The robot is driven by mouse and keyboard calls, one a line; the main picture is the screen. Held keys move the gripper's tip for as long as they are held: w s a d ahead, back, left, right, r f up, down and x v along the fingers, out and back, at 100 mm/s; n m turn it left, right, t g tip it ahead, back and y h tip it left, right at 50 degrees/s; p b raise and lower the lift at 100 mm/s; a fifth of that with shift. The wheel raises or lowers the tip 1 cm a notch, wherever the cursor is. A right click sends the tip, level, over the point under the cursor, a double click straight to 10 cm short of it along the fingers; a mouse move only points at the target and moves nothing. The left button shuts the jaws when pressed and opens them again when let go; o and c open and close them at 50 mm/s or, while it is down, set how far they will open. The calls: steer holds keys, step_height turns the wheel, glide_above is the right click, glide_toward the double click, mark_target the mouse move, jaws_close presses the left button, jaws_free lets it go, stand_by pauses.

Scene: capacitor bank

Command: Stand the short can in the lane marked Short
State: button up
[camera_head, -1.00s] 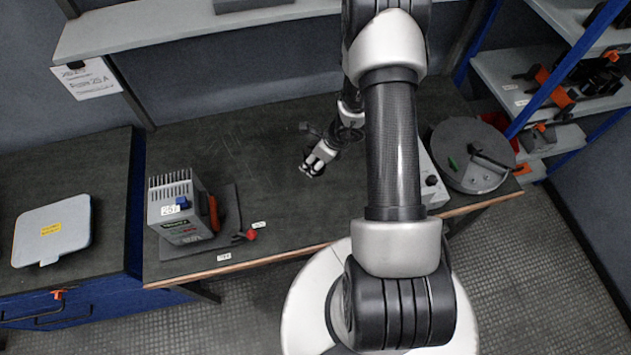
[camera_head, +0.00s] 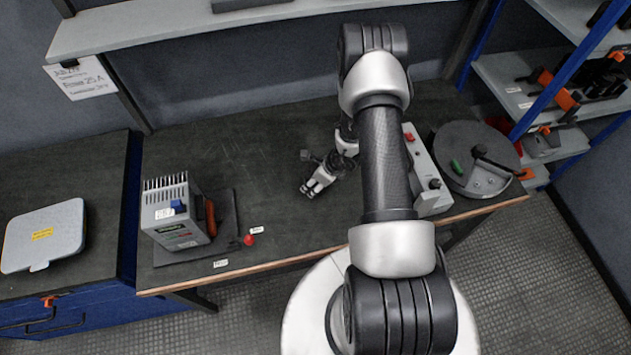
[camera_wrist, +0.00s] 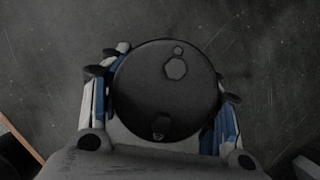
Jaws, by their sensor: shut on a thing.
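A can with a round dark top (camera_wrist: 165,95), with small terminals on it, fills the middle of the wrist view. My gripper (camera_wrist: 163,105) is shut around it, with its blue and pale fingers on either side. I cannot tell the can's height from above. In the head view my gripper (camera_head: 318,184) is over the middle of the dark workbench (camera_head: 255,160); the can is not clearly seen there. I cannot make out a lane marked Short in either view.
A grey finned unit (camera_head: 178,212) with a red-knobbed lever (camera_head: 248,240) stands at the bench's left. A control box (camera_head: 427,175) and a round dark plate (camera_head: 470,150) are at the right. Small labels (camera_head: 220,263) at the front edge are unreadable. The bench's back middle is clear.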

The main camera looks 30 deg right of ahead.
steer(key=shift+f, duration=0.15)
steer(key=o, duration=1.1)
steer(key=shift+c, duration=0.2)
steer(key=o, duration=0.4)
